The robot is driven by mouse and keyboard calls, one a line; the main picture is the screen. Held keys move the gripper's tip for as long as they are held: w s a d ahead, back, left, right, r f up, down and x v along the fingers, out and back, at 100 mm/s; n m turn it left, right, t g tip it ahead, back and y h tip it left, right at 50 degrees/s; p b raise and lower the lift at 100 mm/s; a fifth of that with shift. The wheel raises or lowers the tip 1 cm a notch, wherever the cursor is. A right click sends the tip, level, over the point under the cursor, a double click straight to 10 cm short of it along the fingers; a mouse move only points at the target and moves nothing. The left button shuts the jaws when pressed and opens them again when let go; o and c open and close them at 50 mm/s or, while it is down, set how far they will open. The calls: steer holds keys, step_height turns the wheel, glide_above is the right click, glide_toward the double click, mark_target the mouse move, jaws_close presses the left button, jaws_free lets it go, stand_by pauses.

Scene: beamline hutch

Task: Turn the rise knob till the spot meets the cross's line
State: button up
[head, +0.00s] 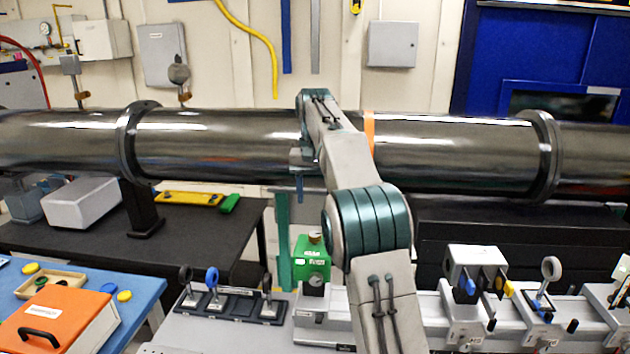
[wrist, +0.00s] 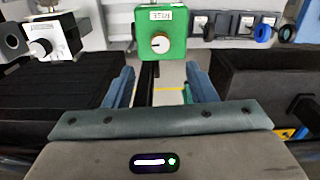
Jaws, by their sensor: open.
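The rise knob (wrist: 161,43) is a small round pale knob with a dark mark, on the face of a green box (wrist: 172,17) labelled RISE, at the top of the wrist view. In the head view the green box (head: 311,262) stands left of my forearm, with a brownish knob (head: 315,237) at its top. My gripper (wrist: 161,84) is open and empty. Its two blue fingers are spread apart, below the knob in the wrist view and not touching it. In the head view my gripper is mostly hidden behind my arm. I cannot make out the spot or the cross.
A long steel beam pipe (head: 230,143) crosses behind the box. Optics mounts stand on the rail at right, and a holder (head: 232,306) with several posts is at left. A dark screen (head: 560,108) is at far right.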

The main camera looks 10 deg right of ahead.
steer(key=shift+r+p, duration=0.35)
steer(key=shift+r, duration=1.2)
steer(key=s+f+n+t+b, duration=0.2)
steer(key=s+b, duration=0.1)
steer(key=s, duration=1.6)
steer(key=s+f+n+t+b, duration=0.1)
steer(key=s+f, duration=1.3)
steer(key=s, duration=0.3)
steer(key=shift+s+t, duration=0.4)
steer(key=shift+d+f, duration=0.1)
